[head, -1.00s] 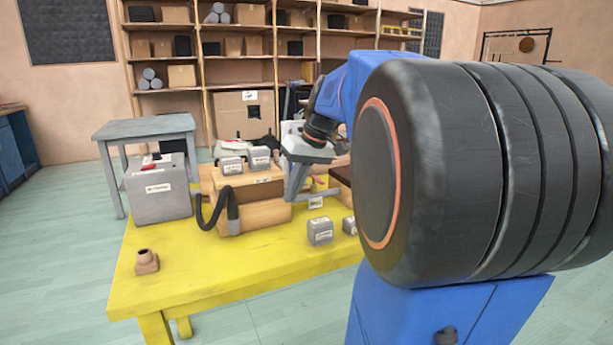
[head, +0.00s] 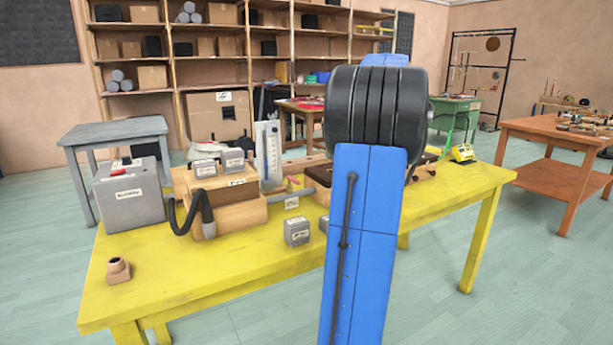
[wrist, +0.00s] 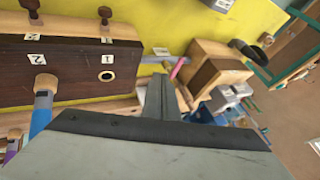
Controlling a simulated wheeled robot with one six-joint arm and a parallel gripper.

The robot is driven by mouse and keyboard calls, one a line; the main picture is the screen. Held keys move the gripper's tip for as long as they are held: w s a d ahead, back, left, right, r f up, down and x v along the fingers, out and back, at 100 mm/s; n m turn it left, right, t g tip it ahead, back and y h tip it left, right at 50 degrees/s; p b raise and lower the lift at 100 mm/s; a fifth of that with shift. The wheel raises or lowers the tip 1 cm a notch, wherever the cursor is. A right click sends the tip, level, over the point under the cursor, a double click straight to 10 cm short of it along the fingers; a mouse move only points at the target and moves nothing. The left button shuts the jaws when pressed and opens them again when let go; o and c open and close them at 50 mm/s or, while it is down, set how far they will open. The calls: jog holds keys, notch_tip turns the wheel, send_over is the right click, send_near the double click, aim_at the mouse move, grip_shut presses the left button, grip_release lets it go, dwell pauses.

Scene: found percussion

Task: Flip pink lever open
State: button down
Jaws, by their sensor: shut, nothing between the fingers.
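The small pink lever (wrist: 178,67) shows in the wrist view by a grey pipe, just left of a light wooden box (wrist: 215,70). In the head view the pink lever (head: 293,181) is a small spot right of the wooden box, above the grey pipe. My gripper (wrist: 160,88) is shut and empty in the wrist view. Its fingertips appear just left of the lever in the picture; whether they touch it I cannot tell. In the head view my gripper is hidden behind my arm.
A dark wooden box (wrist: 70,68) with numbered labels, with blue and purple handles near it, is left in the wrist view. In the head view, a grey box (head: 132,197), a black hose (head: 183,222) and grey blocks (head: 297,232) stand on the yellow table (head: 200,285). Its front is mostly clear.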

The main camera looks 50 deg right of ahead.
jog(key=shift+s+d, duration=0.1)
jog(key=shift+d, duration=0.25)
jog(key=w+a+f, duration=0.6)
jog(key=a+f, duration=0.1)
jog(key=f, duration=0.1)
jog(key=shift+w, duration=0.15)
dwell(0.4)
jog(key=shift+a, duration=0.1)
